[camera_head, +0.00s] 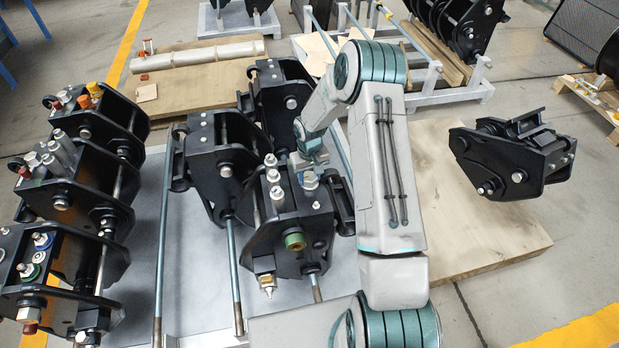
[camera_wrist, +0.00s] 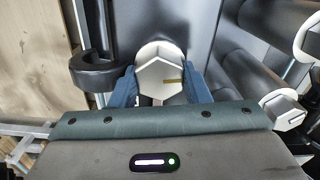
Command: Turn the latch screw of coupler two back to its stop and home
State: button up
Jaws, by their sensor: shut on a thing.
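In the wrist view a pale hexagonal screw head (camera_wrist: 160,79) with a short brown-yellow mark on its face sits between the two blue fingers of my gripper (camera_wrist: 160,88). The fingers are shut on opposite sides of the head. The mark points to the right. In the head view my gripper (camera_head: 308,160) reaches down among the black couplers in the middle, between a rear coupler (camera_head: 268,98) and a front coupler (camera_head: 285,245). My arm hides part of them, and the gripped screw cannot be made out there. No number shows which is coupler two.
Several more black couplers (camera_head: 62,270) stand in a row at the left. A lone coupler (camera_head: 515,160) is on a wooden board (camera_head: 470,225) at the right. Steel rods (camera_head: 232,270) lie along the grey plate. In the wrist view a black ring-shaped part (camera_wrist: 93,72) is close beside the left finger.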

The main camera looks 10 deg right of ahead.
aim_at(310, 176)
jog(key=shift+f+m+b, duration=0.2)
jog(key=shift+m+b, duration=0.4)
jog(key=shift+b, duration=0.05)
jog(key=shift+r+m, duration=0.2)
jog(key=shift+m, duration=0.1)
jog(key=o, duration=1)
jog(key=shift+c, duration=0.2)
notch_tip(310, 176, up, 14)
jog(key=b, duration=0.2)
jog(key=shift+f, duration=0.1)
